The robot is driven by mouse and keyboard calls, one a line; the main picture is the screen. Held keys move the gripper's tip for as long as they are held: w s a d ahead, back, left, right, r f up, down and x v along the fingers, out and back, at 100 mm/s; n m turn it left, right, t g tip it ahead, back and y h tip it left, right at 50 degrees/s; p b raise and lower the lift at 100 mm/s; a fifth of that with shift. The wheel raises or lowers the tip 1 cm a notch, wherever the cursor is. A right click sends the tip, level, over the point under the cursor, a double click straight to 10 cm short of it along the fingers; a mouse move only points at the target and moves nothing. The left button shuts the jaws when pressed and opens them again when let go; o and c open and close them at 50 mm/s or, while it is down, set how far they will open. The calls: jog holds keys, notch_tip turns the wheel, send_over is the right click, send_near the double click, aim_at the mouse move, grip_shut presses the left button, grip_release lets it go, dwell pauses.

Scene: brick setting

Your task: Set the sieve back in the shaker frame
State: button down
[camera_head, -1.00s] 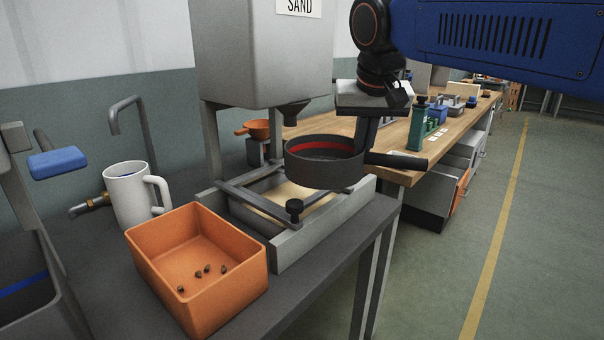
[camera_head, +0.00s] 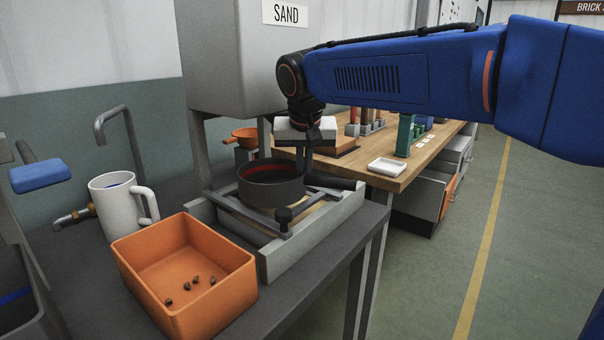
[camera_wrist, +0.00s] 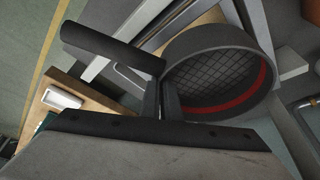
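The sieve (camera_head: 270,192) is a dark round pan with a red band inside, a mesh floor and a black handle (camera_head: 336,182). It sits level over the rails of the grey shaker frame (camera_head: 312,240); I cannot tell whether it rests on them or hangs just above. My gripper (camera_head: 308,168) is shut on the handle close to the pan's wall. The wrist view shows the fingers (camera_wrist: 161,100) on the handle beside the sieve (camera_wrist: 221,75), with part of the frame behind. The far side of the frame is hidden by the sieve.
An orange bin (camera_head: 185,275) with several small pebbles stands in front of the frame. A white mug (camera_head: 116,208) stands at left. The sand hopper (camera_head: 235,60) hangs above. A wooden bench (camera_head: 425,165) with a white dish (camera_head: 386,167) lies behind right.

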jog(key=shift+w+a+f, duration=0.2)
jog(key=shift+a+f, duration=0.05)
jog(key=shift+f, duration=0.5)
jog(key=c, duration=2)
grip_release()
jog(key=shift+r, duration=0.25)
jog(key=v, duration=1.2)
jog(key=shift+r, duration=0.25)
jog(key=shift+s+d, duration=0.1)
